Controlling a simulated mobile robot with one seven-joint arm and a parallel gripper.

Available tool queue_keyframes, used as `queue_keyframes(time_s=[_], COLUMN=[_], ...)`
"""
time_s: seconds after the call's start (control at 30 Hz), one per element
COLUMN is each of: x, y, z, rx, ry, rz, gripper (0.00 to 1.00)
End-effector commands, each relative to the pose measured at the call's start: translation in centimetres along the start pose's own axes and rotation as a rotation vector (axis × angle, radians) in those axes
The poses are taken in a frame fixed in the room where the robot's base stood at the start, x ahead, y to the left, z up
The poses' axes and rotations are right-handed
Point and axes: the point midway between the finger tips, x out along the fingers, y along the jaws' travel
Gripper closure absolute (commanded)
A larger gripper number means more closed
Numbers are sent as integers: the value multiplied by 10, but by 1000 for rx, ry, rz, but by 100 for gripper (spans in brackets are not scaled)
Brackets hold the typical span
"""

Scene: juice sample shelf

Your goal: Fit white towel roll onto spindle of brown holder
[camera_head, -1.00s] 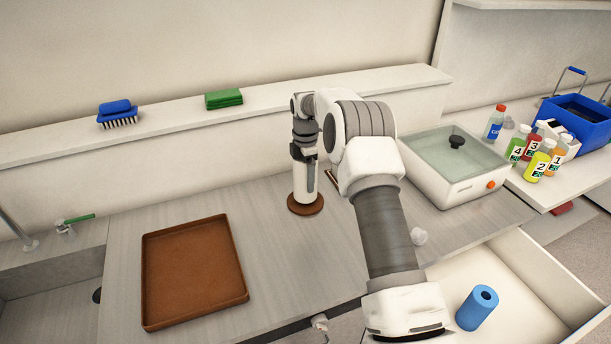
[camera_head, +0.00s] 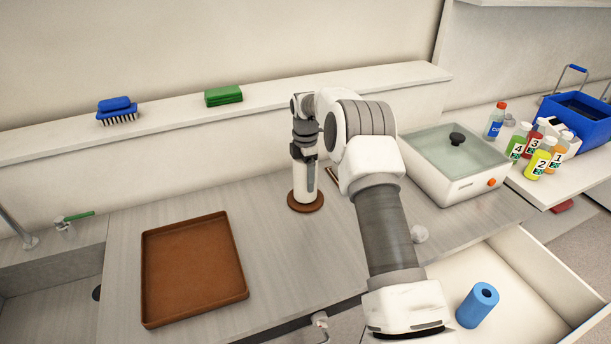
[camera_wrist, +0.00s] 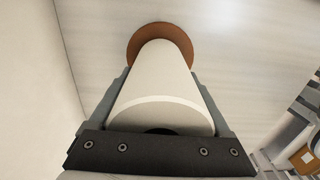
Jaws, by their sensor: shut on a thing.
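The white towel roll (camera_head: 300,190) stands upright at the brown holder (camera_head: 306,203), near the back of the counter. The holder's round brown base shows around the roll's lower end. My gripper (camera_head: 304,160) is above it, pointing down, with its fingers on the roll's sides. In the wrist view the roll (camera_wrist: 160,80) lies between the two fingers (camera_wrist: 162,100), and the brown base (camera_wrist: 136,44) shows at its far end. A dark opening shows at the roll's near end. The spindle is hidden, and I cannot tell how far down the roll sits.
A brown tray (camera_head: 148,270) lies to the left. A lidded white bath (camera_head: 470,190) stands to the right, with numbered bottles (camera_head: 541,160) beyond it. An open drawer (camera_head: 535,262) at the front right holds a blue roll (camera_head: 477,305). A ledge (camera_head: 300,93) runs behind.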

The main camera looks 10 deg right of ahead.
Motion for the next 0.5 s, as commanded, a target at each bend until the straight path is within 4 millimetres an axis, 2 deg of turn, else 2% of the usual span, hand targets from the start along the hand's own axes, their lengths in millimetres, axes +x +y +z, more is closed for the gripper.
queue_keyframes(time_s=[0.27, 0.3, 0.4, 0.5], x=[2, 2, 2, 3], y=[0, 0, 0, 0], z=[0, 0, 0, 0], rx=[0, 0, 0, 0], ry=[0, 0, 0, 0], rz=[1, 1, 1, 0], gripper=[89, 15, 0, 0])
